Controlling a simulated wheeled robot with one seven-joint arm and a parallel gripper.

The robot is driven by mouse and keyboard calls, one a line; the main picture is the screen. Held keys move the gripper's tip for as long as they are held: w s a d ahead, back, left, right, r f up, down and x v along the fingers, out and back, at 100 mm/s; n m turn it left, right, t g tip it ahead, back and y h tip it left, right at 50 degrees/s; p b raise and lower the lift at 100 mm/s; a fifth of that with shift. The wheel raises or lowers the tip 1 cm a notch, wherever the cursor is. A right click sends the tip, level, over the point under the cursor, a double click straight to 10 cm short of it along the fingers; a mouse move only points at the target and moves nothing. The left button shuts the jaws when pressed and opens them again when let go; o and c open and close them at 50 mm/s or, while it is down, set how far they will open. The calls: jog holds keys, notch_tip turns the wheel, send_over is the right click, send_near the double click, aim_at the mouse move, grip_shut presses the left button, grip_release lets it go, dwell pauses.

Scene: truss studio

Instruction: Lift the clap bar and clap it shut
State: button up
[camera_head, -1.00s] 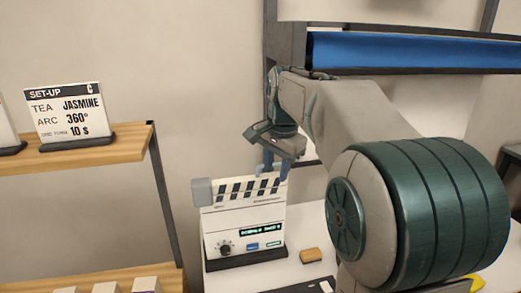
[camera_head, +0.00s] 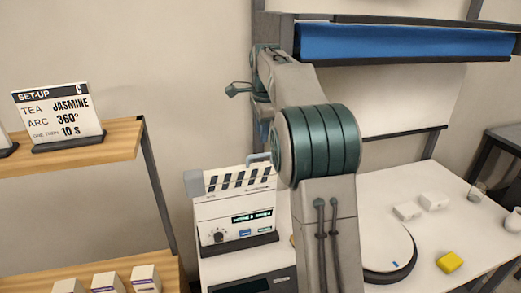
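The clapperboard (camera_head: 232,213) stands upright on a dark base on the white table, left of my arm. Its black-and-white striped clap bar (camera_head: 240,180) lies along the top of the board, with no clear gap showing under it. A grey block is at the bar's left end, and a pale blue handle (camera_head: 257,158) sticks up at its right end. My gripper (camera_head: 238,90) is above the board and apart from it, partly hidden behind my arm. One finger part points left; I cannot tell whether it is open.
A blue-fronted shelf (camera_head: 370,43) spans the back above the table. A round white turntable (camera_head: 370,245), small white boxes (camera_head: 408,211) and a yellow block (camera_head: 450,262) are right of my arm. A wooden shelf (camera_head: 95,150) with a set-up card (camera_head: 57,115) stands left.

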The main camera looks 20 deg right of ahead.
aim_at(261, 156)
jog(key=f, duration=0.2)
jog(key=w+f, duration=0.1)
jog(key=f, duration=0.4)
jog(key=shift+w+f+p, duration=0.25)
jog(key=shift+f+p, duration=0.05)
jog(key=shift+f, duration=0.05)
